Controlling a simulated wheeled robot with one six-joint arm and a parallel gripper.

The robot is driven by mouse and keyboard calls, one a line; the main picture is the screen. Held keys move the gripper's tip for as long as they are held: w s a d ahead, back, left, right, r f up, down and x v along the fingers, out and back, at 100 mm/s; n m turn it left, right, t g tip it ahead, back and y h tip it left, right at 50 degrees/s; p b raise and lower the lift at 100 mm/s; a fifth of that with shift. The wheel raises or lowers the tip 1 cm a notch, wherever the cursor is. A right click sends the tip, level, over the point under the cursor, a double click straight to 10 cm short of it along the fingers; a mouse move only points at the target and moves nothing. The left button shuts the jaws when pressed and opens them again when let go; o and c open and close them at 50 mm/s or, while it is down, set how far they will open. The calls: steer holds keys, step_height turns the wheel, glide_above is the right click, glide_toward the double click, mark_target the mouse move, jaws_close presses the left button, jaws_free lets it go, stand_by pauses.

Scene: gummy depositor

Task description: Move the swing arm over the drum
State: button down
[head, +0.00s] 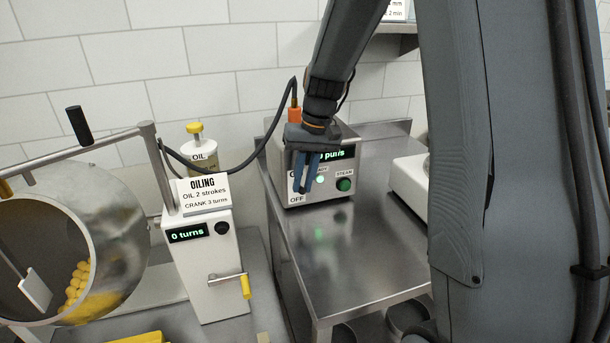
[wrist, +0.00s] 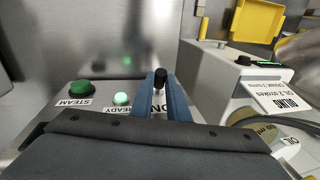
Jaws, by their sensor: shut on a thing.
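The swing arm (head: 105,145) is a grey metal bar on a post beside the oiling box, with an upright black handle (head: 78,126). In the head view it reaches left across the top of the shiny drum (head: 121,245), which holds yellow pieces; its far end is cut off by the frame's left edge. My gripper (head: 303,188) is at the front of the steam box, well right of the swing arm. In the wrist view its blue fingers are shut on a small black knob (wrist: 160,76) on that box.
The steel steam box (head: 345,165) has a lit READY lamp and a green STEAM button (head: 344,184). The white oiling box (head: 207,265) reads 0 turns and has a yellow-handled crank (head: 245,286). An oil bottle (head: 201,155) and a black hose stand behind. The steel table (head: 365,255) is clear in front.

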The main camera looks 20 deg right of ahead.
steer(key=shift+w+r, duration=0.1)
stand_by(0.3)
steer(key=c, duration=1.7)
jaws_free()
steer(key=shift+d+r+b, duration=0.25)
steer(key=shift+r, duration=1.05)
steer(key=shift+d+r+b, duration=0.2)
steer(key=shift+r+b, duration=0.05)
steer(key=shift+r, duration=1)
steer(key=shift+d+r+b, duration=0.25)
steer(key=shift+r, duration=1.05)
steer(key=s+f, duration=0.4)
steer(key=s, duration=0.2)
steer(key=s+a+f+h, duration=0.1)
steer(key=s+f, duration=0.3)
steer(key=s, duration=0.3)
steer(key=s+a+f+n+h, duration=0.1)
steer(key=s+f, duration=0.3)
steer(key=s, duration=0.2)
steer(key=shift+s+a+f+t, duration=0.2)
steer(key=shift+s+t, duration=0.1)
steer(key=shift+s, duration=0.1)
